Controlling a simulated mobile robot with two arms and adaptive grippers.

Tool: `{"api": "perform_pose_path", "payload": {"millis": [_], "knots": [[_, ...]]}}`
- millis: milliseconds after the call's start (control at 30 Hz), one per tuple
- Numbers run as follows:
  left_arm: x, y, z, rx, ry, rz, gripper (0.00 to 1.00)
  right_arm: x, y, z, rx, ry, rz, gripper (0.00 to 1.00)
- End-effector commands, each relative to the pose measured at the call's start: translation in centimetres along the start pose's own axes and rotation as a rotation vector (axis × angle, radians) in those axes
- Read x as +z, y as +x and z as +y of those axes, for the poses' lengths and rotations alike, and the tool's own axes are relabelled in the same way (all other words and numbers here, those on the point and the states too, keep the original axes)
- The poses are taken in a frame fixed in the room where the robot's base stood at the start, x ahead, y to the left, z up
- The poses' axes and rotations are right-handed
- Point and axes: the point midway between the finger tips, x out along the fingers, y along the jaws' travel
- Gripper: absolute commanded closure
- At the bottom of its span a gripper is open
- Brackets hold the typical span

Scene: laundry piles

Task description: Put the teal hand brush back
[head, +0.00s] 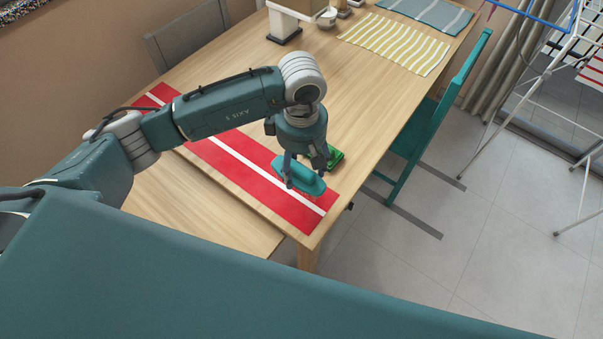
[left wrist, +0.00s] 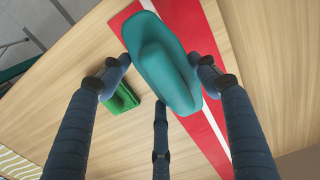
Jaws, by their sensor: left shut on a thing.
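The teal hand brush (head: 299,175) is at the near end of the red runner with white stripes (head: 235,158) on the wooden table. My left gripper (head: 305,178) is shut on the brush from above. In the left wrist view the brush (left wrist: 163,65) sits between the fingers (left wrist: 165,72), with the red runner (left wrist: 205,130) beneath it. I cannot tell whether the brush touches the runner. My right gripper is not in view.
A green object (head: 335,157) lies on the bare wood close beside my left gripper. A teal chair (head: 430,125) stands at the table's right side. Striped cloths (head: 395,43) lie farther back. A white drying rack (head: 545,75) stands on the right.

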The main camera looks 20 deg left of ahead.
Motion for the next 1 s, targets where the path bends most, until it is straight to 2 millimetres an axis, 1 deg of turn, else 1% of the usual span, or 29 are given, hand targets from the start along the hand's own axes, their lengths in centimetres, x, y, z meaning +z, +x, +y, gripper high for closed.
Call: {"api": "perform_pose_path", "payload": {"millis": [67, 167, 400, 467, 667, 800, 833, 900, 1000], "knots": [[0.0, 0.4, 0.0, 0.000, -0.001, -0.001, 0.63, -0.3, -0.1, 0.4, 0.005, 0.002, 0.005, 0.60], [0.0, 1.1, 0.0, -0.002, 0.000, 0.000, 0.63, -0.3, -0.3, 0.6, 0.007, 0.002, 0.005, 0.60], [0.1, 4.5, -0.1, -0.002, 0.000, -0.001, 0.63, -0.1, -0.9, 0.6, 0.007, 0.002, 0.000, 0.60], [0.1, 4.8, 0.0, 0.000, 0.001, 0.000, 0.63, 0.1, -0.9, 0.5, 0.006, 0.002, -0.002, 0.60], [0.0, 4.8, 0.0, 0.001, 0.001, 0.000, 0.63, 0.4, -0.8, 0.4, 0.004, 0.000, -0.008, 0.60], [0.0, 5.2, 0.0, 0.001, 0.001, 0.001, 0.63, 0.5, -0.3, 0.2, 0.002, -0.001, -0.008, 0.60], [0.0, 5.1, 0.0, 0.001, 0.001, 0.001, 0.35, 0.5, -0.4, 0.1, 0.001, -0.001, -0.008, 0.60], [0.0, 5.1, 0.0, 0.000, 0.001, 0.001, 0.21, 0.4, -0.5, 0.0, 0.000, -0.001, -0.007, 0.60], [0.0, 5.1, 0.0, 0.000, 0.000, 0.001, 0.20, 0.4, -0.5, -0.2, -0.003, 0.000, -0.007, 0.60]]}}
